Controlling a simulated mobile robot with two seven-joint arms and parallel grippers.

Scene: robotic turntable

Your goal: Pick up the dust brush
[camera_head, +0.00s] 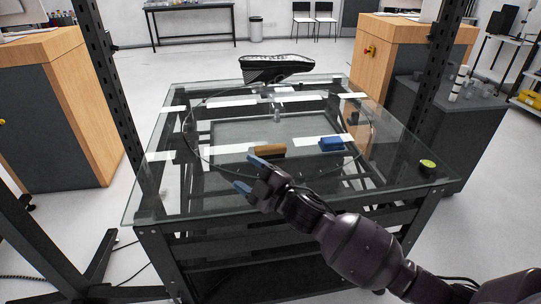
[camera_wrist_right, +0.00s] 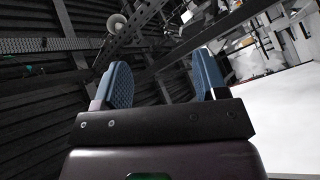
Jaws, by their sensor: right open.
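A brown, block-like thing (camera_head: 269,151), which looks like the dust brush, lies on the glass turntable near the middle of the table. Its bristles cannot be made out. My right gripper (camera_head: 250,174) is just in front and to the left of it, fingers apart with nothing between them. In the right wrist view its two blue fingers (camera_wrist_right: 163,80) stand open and empty, and I cannot make out the brush there. My left gripper is not in view.
A blue block-like object (camera_head: 331,145) lies right of the brown one. A small metallic post (camera_head: 277,107) stands behind. The glass front left is clear.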

